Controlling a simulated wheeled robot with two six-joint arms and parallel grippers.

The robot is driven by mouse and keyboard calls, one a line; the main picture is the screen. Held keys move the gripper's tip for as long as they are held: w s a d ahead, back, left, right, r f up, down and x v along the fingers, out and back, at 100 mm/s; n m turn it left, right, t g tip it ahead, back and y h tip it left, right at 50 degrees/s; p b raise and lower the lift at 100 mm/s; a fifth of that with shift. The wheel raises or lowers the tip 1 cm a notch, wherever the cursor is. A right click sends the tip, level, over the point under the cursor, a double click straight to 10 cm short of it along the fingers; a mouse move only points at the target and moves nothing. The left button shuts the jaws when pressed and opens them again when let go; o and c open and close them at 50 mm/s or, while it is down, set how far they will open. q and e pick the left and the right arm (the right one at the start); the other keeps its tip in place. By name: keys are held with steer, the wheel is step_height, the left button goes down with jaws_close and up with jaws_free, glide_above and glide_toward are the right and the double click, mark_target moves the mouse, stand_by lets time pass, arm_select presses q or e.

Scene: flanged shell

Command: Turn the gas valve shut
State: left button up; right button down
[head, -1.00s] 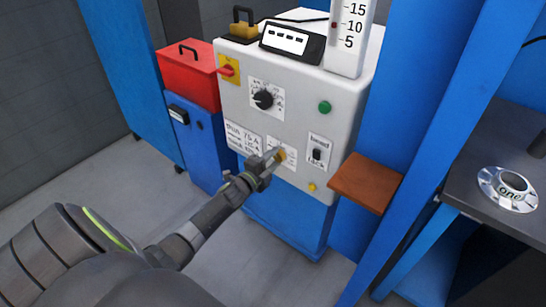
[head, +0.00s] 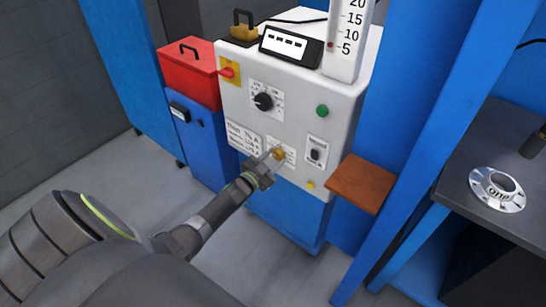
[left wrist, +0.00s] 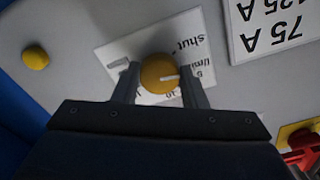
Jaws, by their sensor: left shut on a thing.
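The gas valve is a yellow round knob (head: 279,153) low on the white machine's front panel. In the left wrist view the knob (left wrist: 158,76) sits between the two fingers of my left gripper (left wrist: 160,86), which is shut on it. Its white line points right, towards a finger. A white label (left wrist: 128,50) behind it carries the word "shut" above and right of the knob, and "l/min" partly hidden. In the head view my left gripper (head: 269,160) reaches the panel. The flow gauge (head: 346,40) has a red marker slightly above 5. My right gripper is out of view.
The panel has a black dial (head: 263,101), a green button (head: 322,111), a black switch (head: 315,154) and a red-handled switch (head: 229,71). A brown shelf (head: 360,184) juts out at right. A flanged metal part (head: 497,190) lies on the dark table (head: 475,150).

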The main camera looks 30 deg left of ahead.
arm_select(q)
steer(key=n+p, duration=0.1)
steer(key=n, duration=0.2)
steer(key=shift+n, duration=0.4)
steer(key=n, duration=0.2)
steer(key=shift+d+n+p, duration=0.1)
steer(key=shift+n+p, duration=0.2)
steer(key=shift+n, duration=0.1)
steer(key=shift+f+n, duration=0.1)
steer(key=shift+n, duration=0.5)
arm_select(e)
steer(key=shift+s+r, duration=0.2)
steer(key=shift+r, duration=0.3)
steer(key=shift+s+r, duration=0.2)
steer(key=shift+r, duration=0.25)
arm_select(q)
steer(key=shift+n, duration=0.3)
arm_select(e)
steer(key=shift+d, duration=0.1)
arm_select(q)
steer(key=o, duration=1)
steer(key=shift+c, duration=0.2)
steer(key=s+a+p, duration=0.1)
steer(key=s, duration=1.6)
steer(key=shift+s+a, duration=0.15)
steer(key=shift+s, duration=0.05)
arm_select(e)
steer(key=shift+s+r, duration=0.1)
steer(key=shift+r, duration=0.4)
